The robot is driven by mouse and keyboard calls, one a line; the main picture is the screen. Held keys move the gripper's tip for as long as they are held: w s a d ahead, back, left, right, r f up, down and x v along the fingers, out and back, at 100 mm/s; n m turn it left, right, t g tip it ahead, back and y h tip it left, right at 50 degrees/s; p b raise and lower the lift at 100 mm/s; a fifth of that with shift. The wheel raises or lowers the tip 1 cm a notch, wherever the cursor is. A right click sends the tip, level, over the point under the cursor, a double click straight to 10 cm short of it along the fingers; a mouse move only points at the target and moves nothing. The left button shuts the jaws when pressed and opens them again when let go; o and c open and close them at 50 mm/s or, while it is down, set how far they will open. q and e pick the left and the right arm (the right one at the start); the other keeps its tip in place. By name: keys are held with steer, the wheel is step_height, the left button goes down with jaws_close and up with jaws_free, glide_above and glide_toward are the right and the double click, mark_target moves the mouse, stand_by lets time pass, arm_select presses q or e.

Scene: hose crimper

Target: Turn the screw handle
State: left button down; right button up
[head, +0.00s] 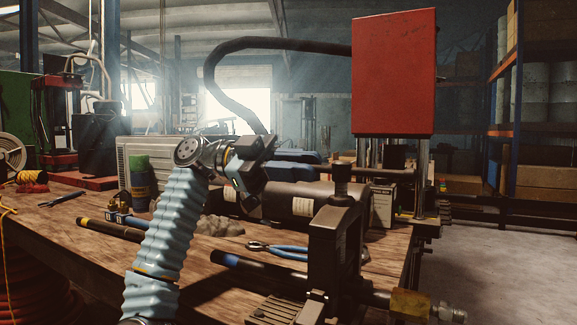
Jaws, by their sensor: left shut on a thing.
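My left gripper (252,165) is at the end of the blue-grey sleeved arm, in front of the large dark cylinder on the bench. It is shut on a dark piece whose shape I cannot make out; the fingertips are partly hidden. A dark metal crimper frame (334,245) stands upright at the front right of the bench, with a dark round screw top (341,177). A gap shows between the gripper and this screw top in the picture. I cannot tell which part is the screw handle. My right gripper is not in view.
Blue-handled pliers (280,250) and a dark tube with a blue band (258,267) lie on the wooden bench (90,250). The large dark cylinder (285,203) lies behind them. A red-topped machine (394,72) stands at the back right. Open floor (490,260) is on the right.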

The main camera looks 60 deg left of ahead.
arm_select(q)
steer(key=shift+r, duration=0.35)
steer(key=c, duration=1.2)
jaws_free()
steer(key=shift+s, duration=0.15)
steer(key=shift+o, duration=0.2)
steer(key=shift+f, duration=0.2)
